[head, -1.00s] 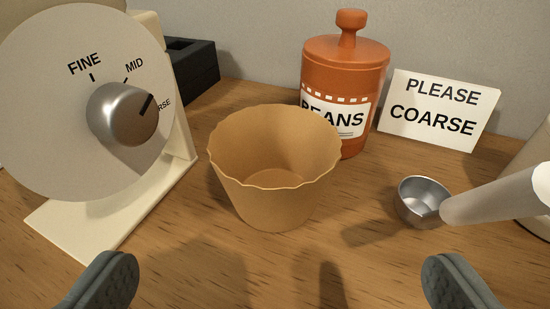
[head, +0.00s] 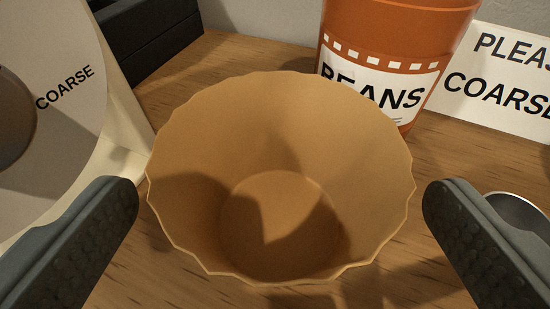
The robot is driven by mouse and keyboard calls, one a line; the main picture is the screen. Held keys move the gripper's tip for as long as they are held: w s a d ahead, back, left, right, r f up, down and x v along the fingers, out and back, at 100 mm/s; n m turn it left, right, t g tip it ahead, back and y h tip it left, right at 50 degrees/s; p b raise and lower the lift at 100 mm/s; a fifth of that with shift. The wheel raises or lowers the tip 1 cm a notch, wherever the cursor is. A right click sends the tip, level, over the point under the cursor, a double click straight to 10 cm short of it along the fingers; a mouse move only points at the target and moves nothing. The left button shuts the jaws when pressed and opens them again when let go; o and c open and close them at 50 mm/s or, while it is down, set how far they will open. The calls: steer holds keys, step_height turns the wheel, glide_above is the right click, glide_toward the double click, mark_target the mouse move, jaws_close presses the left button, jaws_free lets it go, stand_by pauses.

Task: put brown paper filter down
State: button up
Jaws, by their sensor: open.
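The brown paper filter (head: 285,130) is an open, empty cup with a wavy rim in the middle of the view. It appears to stand upright on the wooden counter. My gripper (head: 280,210) is open, with one dark grey finger on each side of the filter. The left finger is close to the rim's left edge and the right finger is close to its right edge. A small gap shows on the right; on the left I cannot tell whether they touch. The filter hides the counter beneath it.
A cream grinder with a dial (head: 60,110) stands at the left. A dark box (head: 150,35) is behind it. An orange BEANS jar (head: 395,30) stands close behind the filter. A COARSE sign (head: 500,80) is at the back right. A metal scoop (head: 520,212) lies behind the right finger.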

mark_target(279, 192)
steer(key=shift+x, duration=1.35)
steer(key=c, duration=1)
steer(key=shift+r, duration=0.1)
steer(key=shift+c, duration=0.2)
